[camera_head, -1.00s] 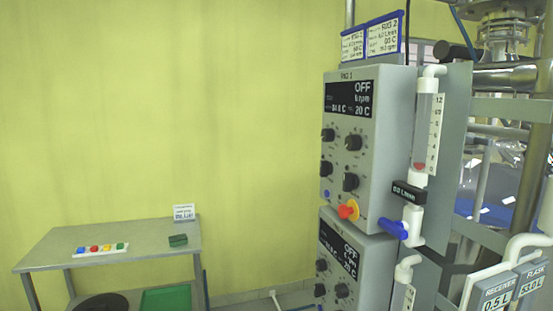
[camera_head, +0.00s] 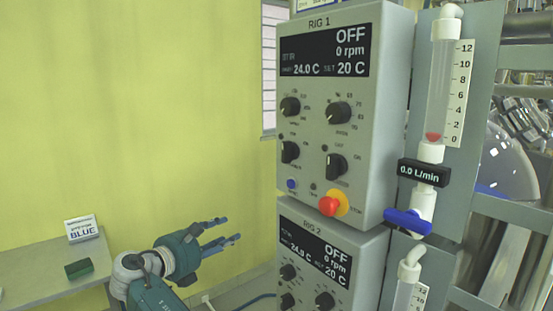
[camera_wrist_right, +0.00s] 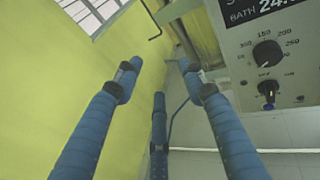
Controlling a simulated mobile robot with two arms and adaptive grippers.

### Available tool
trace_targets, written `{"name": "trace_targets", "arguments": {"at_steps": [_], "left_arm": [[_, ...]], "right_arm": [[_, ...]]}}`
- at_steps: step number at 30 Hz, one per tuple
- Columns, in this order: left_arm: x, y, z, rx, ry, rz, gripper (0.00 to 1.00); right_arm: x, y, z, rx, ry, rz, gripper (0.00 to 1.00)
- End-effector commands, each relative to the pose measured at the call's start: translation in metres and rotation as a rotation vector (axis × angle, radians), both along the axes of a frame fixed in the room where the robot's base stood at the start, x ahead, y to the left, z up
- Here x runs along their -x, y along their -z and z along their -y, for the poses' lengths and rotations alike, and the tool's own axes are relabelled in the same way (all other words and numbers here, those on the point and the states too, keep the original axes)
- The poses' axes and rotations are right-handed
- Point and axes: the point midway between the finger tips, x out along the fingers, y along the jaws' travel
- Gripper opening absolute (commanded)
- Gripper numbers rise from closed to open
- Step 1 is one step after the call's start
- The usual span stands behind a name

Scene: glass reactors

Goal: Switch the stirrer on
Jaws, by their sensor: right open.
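The RIG 1 control box (camera_head: 345,195) stands right of centre in the head view. Its display (camera_head: 325,52) reads STIR, OFF, 0 rpm, 24.0 C and SET 20 C. Several black knobs, among them an upper-left knob (camera_head: 290,107), an upper-right knob (camera_head: 338,112) and a lower-left knob (camera_head: 290,151), sit below it. A blue button (camera_head: 291,184) and a red stop button on yellow (camera_head: 329,206) are lower down. My right gripper (camera_head: 232,230) is open and empty, left of the boxes and apart from them. It also shows in the right wrist view (camera_wrist_right: 162,78). My left gripper is out of view.
The RIG 2 box (camera_head: 325,262) sits directly below, also reading OFF. A flow tube (camera_head: 440,85) with a blue valve handle (camera_head: 407,221) stands to the right. Open room lies before the yellow wall.

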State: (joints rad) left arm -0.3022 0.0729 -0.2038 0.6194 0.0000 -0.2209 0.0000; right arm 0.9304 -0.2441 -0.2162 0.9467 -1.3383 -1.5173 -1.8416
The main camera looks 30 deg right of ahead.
Motion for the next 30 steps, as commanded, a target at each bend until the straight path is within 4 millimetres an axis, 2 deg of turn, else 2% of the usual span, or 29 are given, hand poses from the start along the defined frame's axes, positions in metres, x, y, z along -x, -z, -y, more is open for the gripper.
{"name": "trace_targets", "arguments": {"at_steps": [1, 3, 6, 9, 12, 17, 24, 30], "left_arm": [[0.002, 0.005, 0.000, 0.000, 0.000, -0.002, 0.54], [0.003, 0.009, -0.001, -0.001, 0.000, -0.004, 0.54], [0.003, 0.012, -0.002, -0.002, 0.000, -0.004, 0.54], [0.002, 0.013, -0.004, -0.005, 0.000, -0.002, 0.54], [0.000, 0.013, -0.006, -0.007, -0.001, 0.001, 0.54], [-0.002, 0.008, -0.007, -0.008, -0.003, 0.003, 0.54], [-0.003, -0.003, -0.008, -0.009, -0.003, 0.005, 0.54], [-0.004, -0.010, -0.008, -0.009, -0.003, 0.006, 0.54]], "right_arm": [[0.011, -0.055, -0.002, 0.057, 0.052, 0.012, 0.41], [0.037, -0.118, -0.002, 0.121, 0.135, 0.005, 0.41], [0.075, -0.183, -0.005, 0.168, 0.243, -0.004, 0.41], [0.105, -0.220, -0.008, 0.182, 0.318, -0.015, 0.41], [0.121, -0.237, -0.008, 0.183, 0.357, -0.022, 0.41], [0.124, -0.242, 0.007, 0.184, 0.370, -0.026, 0.41], [0.120, -0.243, 0.053, 0.186, 0.369, -0.026, 0.41], [0.118, -0.241, 0.084, 0.185, 0.368, -0.027, 0.41]]}}
